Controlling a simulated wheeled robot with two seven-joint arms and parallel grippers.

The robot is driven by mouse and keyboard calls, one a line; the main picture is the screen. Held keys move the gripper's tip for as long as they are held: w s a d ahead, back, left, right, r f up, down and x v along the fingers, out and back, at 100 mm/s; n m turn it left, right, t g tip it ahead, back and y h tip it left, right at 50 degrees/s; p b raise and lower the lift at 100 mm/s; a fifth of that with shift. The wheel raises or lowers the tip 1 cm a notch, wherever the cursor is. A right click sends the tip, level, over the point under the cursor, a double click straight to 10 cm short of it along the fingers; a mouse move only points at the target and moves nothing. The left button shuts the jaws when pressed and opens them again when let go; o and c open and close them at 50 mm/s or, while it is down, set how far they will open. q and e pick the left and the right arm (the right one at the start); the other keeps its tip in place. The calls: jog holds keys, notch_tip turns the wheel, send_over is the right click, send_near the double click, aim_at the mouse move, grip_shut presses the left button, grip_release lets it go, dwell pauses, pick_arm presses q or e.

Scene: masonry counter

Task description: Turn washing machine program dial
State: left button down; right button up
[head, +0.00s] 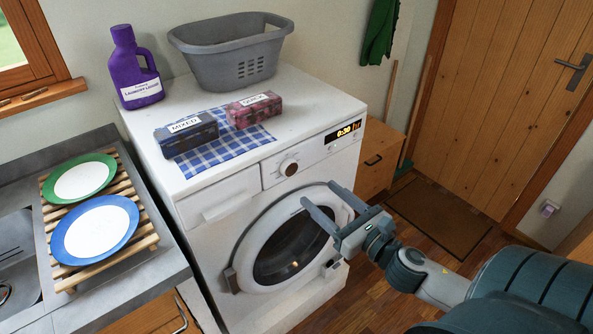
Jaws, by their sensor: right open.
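The white washing machine (218,245) stands in the middle of the head view. Its round program dial (289,167) sits on the front panel, left of the lit display (344,132), which seems to read 0:30. The round door (240,255) below looks closed. My right gripper (318,193) is open and empty. Its fingers point up and left, in front of the door's upper right, just below and right of the dial in the picture. It appears apart from the dial. My left gripper is not in view.
A grey basket (232,55), a purple detergent bottle (134,68) and two boxes labelled MIXED (188,134) and QUICK (253,109) stand on top. A blue checked cloth (220,155) lies under the boxes. Plates on a wooden rack (145,243) are at left.

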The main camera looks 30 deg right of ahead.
aim_at(292, 169)
jog(key=w+p, duration=0.1)
jog(key=w, duration=0.5)
jog(key=w+p, duration=0.1)
jog(key=w, duration=0.2)
jog(key=shift+w+a+p, duration=0.35)
jog(key=shift+w+a, duration=0.05)
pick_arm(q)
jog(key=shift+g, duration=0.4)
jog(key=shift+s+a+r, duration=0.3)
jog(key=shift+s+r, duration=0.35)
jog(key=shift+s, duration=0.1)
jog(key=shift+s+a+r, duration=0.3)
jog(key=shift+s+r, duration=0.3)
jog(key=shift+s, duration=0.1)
pick_arm(e)
jog(key=shift+w, duration=0.5)
jog(key=c, duration=1)
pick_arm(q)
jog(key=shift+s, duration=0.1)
pick_arm(e)
jog(key=shift+c, duration=0.2)
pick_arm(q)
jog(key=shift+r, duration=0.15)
pick_arm(e)
jog(key=shift+m, duration=0.3)
